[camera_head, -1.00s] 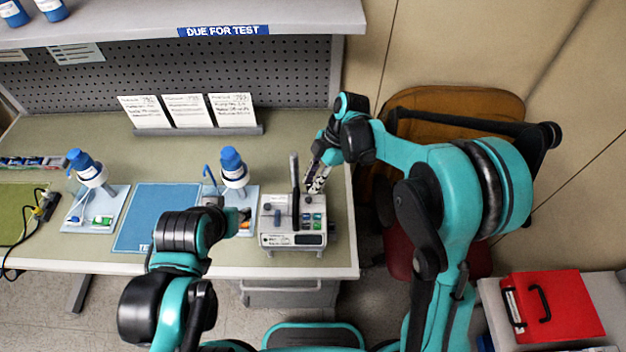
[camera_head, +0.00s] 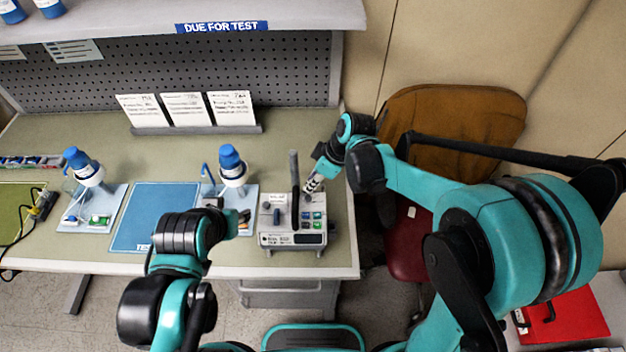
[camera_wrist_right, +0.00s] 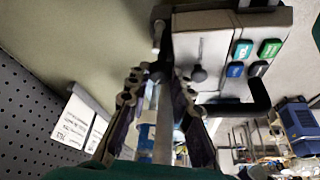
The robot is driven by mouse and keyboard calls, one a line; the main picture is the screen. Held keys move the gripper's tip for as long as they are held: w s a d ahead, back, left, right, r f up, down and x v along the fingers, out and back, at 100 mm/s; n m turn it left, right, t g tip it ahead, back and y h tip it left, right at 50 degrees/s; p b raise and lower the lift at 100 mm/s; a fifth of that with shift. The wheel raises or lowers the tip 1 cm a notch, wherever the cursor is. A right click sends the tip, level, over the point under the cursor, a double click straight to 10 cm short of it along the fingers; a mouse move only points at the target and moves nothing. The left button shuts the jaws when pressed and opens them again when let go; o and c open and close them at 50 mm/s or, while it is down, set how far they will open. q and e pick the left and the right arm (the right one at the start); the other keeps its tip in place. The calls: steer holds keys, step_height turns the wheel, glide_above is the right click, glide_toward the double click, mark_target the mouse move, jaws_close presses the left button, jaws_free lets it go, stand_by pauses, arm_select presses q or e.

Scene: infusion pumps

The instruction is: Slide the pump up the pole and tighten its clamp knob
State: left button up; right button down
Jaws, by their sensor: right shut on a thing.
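The pump (camera_head: 290,240) is a pale box with green and blue buttons at the front right of the bench; a dark handle-like bar crosses it. The upright pole (camera_head: 294,168) rises behind it. My right gripper (camera_head: 309,188) reaches down from the upper right, just right of the pole, and is shut on a small dark part at the pump's back, seemingly the clamp knob, mostly hidden by the fingers. In the right wrist view the pump (camera_wrist_right: 205,45) lies beyond the fingertips, and a grey rod shows between the fingers. My left gripper (camera_head: 243,216) hovers left of the pump; its jaws are unclear.
A blue mat (camera_head: 150,215) lies left of my left gripper. Two blue-capped bottles (camera_head: 231,160) stand on pale trays. Several white cards (camera_head: 185,110) stand at the back. A brown-backed chair (camera_head: 455,115) and a red case (camera_head: 565,320) are off the bench's right side.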

steer(key=shift+m, duration=0.7)
steer(key=c, duration=1.3)
jaws_free()
steer(key=v, duration=0.8)
steer(key=shift+s+a, duration=0.15)
